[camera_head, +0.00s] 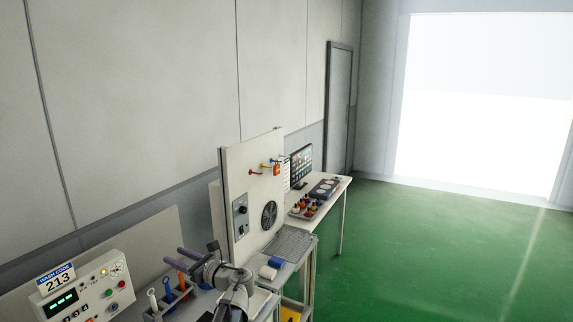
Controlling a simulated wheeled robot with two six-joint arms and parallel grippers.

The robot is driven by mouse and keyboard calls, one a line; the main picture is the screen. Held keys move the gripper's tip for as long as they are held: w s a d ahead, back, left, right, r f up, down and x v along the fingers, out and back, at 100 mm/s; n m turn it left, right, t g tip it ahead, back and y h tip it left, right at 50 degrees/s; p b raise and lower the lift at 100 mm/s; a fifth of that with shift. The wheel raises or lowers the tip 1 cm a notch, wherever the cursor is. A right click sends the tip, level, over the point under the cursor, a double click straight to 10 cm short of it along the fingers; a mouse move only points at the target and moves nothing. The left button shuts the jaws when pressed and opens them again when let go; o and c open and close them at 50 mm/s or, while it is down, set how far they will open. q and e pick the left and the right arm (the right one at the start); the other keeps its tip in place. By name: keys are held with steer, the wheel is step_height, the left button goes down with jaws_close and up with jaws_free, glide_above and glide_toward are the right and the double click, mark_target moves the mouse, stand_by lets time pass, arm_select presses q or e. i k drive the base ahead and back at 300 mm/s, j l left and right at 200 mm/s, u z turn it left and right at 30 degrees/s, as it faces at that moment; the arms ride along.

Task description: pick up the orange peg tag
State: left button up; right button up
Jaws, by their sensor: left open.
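The orange peg tag (276,169) hangs on the upper right part of a white upright panel (236,180), beside several small coloured pegs. My left gripper (174,256) is at the lower middle, in front of and below the panel. Its two dark purplish fingers are apart, point to the left and hold nothing that I can see. It is well away from the orange tag, which is higher and further right. My right gripper is not in view.
A control box (85,290) with a "213" sign stands at lower left. Next to it is a holder with blue and orange-handled tools (167,285). Behind the panel, a table holds a monitor (301,165) and several coloured items (308,206). The green floor (430,250) at right is clear.

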mark_target(277, 167)
steer(key=i+l, duration=0.25)
steer(key=i, duration=0.25)
steer(key=i+l, duration=0.3)
steer(key=i, duration=0.25)
steer(key=i+l, duration=0.25)
steer(key=i, duration=0.25)
steer(key=i+l, duration=0.25)
steer(key=i, duration=0.3)
steer(key=i+l, duration=0.25)
steer(key=i, duration=0.25)
